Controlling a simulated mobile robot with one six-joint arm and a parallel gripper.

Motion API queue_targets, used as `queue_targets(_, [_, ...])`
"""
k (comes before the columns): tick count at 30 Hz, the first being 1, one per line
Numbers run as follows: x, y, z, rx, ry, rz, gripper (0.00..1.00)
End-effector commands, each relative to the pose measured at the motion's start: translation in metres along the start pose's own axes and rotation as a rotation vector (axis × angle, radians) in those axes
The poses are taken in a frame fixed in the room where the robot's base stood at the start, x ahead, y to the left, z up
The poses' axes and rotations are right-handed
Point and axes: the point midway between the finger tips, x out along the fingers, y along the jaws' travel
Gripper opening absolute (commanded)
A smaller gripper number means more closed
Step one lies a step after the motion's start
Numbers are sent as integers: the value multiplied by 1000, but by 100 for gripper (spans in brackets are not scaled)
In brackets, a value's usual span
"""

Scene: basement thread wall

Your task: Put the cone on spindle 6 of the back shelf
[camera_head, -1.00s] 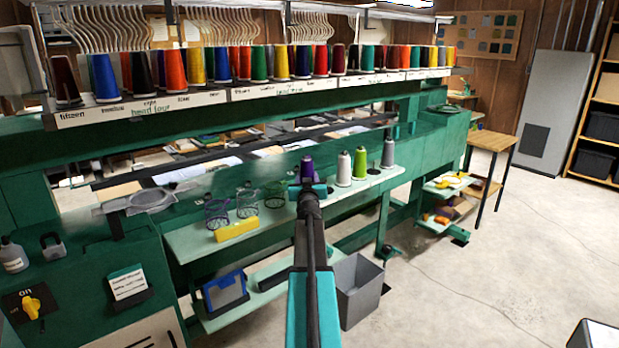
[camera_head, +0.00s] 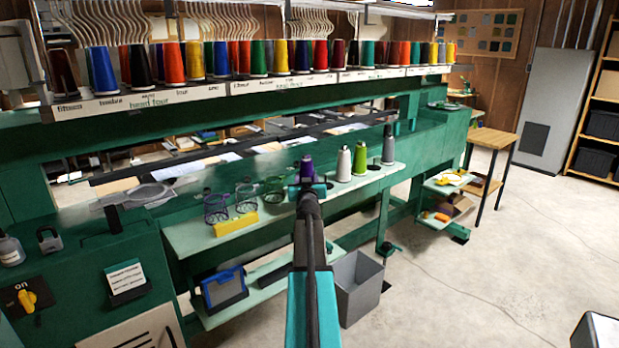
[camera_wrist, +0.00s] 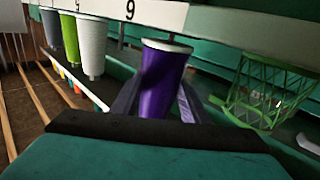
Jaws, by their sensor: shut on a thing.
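The purple cone (camera_head: 307,166) is held in my gripper (camera_head: 307,190), at the left end of the row of cones in the head view. In the wrist view, which looks upside down, the purple cone (camera_wrist: 163,78) is between the two jaws of my gripper (camera_wrist: 155,100). Its wide white-rimmed end is close to the pale shelf edge (camera_wrist: 220,22). A figure on that edge reads as 9 in this turned picture. The white cone (camera_head: 343,164), green cone (camera_head: 359,159) and grey cone (camera_head: 388,149) stand to its right. I cannot tell if the cone is on a spindle.
The lower pale shelf (camera_head: 190,240) carries wire baskets (camera_head: 245,196) and a yellow block (camera_head: 236,223) left of my gripper. A long rack (camera_head: 215,93) of coloured cones runs above.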

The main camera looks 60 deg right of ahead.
Motion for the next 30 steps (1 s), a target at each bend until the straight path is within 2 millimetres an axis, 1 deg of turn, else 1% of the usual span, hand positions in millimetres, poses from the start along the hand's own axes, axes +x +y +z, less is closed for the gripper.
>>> queue_targets(15, [1, -3, 0, 0, 1, 0, 15])
queue_targets(25, [0, -4, 5, 0, 1, -1, 15])
queue_targets(29, [0, -4, 4, 0, 1, -1, 15])
queue_targets(30, [0, -4, 4, 0, 1, -1, 42])
